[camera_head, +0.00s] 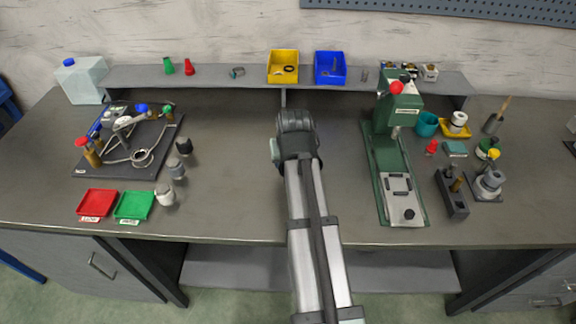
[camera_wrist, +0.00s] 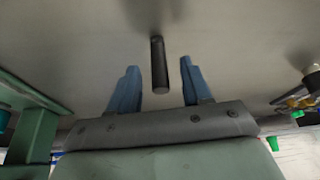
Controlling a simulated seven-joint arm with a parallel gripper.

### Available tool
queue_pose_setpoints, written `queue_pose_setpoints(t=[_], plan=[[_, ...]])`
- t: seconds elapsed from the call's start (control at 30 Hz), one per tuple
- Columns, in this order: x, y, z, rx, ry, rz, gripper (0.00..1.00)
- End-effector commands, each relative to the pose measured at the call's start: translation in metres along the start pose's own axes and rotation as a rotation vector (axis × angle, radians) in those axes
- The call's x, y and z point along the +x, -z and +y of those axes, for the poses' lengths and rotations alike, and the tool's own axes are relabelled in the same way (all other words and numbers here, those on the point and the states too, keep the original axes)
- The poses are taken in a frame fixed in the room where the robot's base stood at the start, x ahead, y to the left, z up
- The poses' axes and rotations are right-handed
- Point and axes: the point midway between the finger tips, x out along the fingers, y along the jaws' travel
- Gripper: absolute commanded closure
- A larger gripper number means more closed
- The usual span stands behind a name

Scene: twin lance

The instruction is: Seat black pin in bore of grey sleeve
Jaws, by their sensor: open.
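The black pin (camera_wrist: 158,58) shows in the wrist view as a slim dark cylinder. It stands in the gap between the two blue fingers of my gripper (camera_wrist: 160,68). The fingers are open, with a clear gap on each side of the pin. In the head view my arm covers the pin and the fingertips. A grey cylindrical part (camera_head: 490,184) stands on a dark plate at the right of the bench. Several grey cylindrical pieces (camera_head: 176,168) stand left of my arm. I cannot tell which one is the grey sleeve, and no bore shows clearly.
A green press (camera_head: 395,150) stands right of my arm. A dark block (camera_head: 452,192) is beyond it. A red tray (camera_head: 97,204) and a green tray (camera_head: 134,206) lie at the front left. Yellow (camera_head: 283,67) and blue (camera_head: 330,68) bins sit on the rear shelf.

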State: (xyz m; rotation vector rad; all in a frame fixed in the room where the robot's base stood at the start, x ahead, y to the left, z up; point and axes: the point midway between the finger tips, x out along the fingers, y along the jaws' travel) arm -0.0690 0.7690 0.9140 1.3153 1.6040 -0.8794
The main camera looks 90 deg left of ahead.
Motion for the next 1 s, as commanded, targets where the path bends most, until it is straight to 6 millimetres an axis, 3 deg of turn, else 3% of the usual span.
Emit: queue_pose_setpoints(t=[0.17, 0.43, 0.9, 1.0], plan=[[0.020, 0.000, 0.000, 0.001, 0.000, -0.001, 0.52], [0.021, 0.000, 0.000, 0.001, 0.000, 0.000, 0.52], [0.021, 0.000, 0.000, 0.001, 0.000, 0.000, 0.97], [0.021, 0.000, 0.000, 0.001, 0.000, 0.000, 1.00]])
